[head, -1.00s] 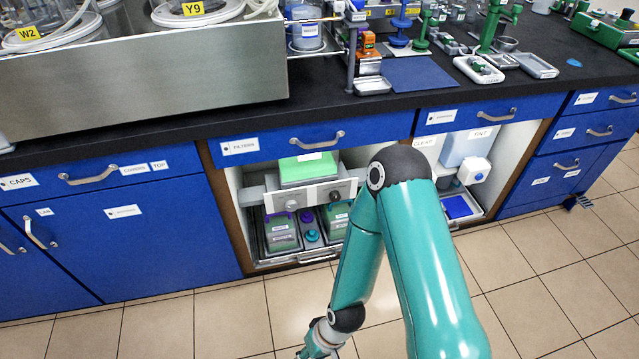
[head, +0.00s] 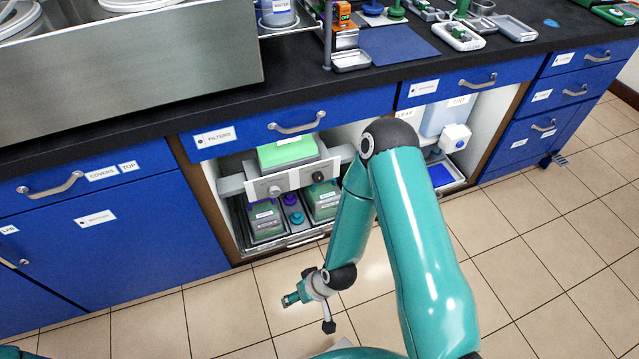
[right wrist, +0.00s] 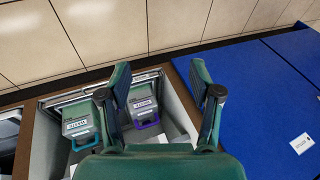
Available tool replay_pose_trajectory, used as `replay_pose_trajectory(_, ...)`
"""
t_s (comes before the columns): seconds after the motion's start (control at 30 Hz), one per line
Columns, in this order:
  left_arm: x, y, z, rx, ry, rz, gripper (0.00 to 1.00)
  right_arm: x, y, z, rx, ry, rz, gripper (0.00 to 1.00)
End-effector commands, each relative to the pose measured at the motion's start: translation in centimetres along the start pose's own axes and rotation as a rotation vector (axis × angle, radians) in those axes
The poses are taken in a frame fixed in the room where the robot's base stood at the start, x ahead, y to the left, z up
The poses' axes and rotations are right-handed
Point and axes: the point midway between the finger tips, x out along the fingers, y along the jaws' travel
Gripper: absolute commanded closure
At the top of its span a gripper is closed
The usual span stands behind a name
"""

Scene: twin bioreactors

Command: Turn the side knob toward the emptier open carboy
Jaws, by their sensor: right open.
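A light panel (head: 297,180) in the open bay under the FILTERS drawer carries a grey knob (head: 274,190) and a black knob (head: 318,177). Below it, a left green carboy (head: 266,222) and a right green carboy (head: 325,203) stand in a tray (head: 306,236). Their liquid levels are too small to tell. In the right wrist view, carboys with a teal handle (right wrist: 80,128) and a purple handle (right wrist: 142,103) show beyond my fingers. My right gripper (head: 292,298) is in front of the bay, above the floor; it is open and empty in the wrist view (right wrist: 162,80). My left gripper is out of view.
A green container (head: 287,151) sits above the panel. Purple and teal round pieces (head: 293,208) lie between the carboys. The FILTERS drawer (head: 290,130) overhangs the bay. A second open bay with a white container (head: 455,138) is to the right. The tiled floor (head: 230,305) is clear.

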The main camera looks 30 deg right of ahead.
Motion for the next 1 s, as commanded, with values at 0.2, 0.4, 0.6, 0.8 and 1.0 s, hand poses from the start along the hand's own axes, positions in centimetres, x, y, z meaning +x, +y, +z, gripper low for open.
replay_pose_trajectory(0.2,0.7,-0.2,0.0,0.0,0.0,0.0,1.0,4.3,7.8,-11.7,-0.026,0.546,0.021,0.36)
replay_pose_trajectory(0.4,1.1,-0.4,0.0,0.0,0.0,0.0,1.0,2.1,15.3,-17.2,-0.063,1.039,0.098,0.36)
replay_pose_trajectory(0.6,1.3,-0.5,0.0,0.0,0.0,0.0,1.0,-0.9,19.1,-17.7,-0.086,1.309,0.162,0.36)
replay_pose_trajectory(0.8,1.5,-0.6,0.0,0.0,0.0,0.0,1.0,-1.3,19.7,-18.9,-0.094,1.359,0.172,0.36)
replay_pose_trajectory(1.0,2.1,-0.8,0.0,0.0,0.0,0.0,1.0,-0.6,19.9,-22.2,-0.096,1.359,0.171,0.36)
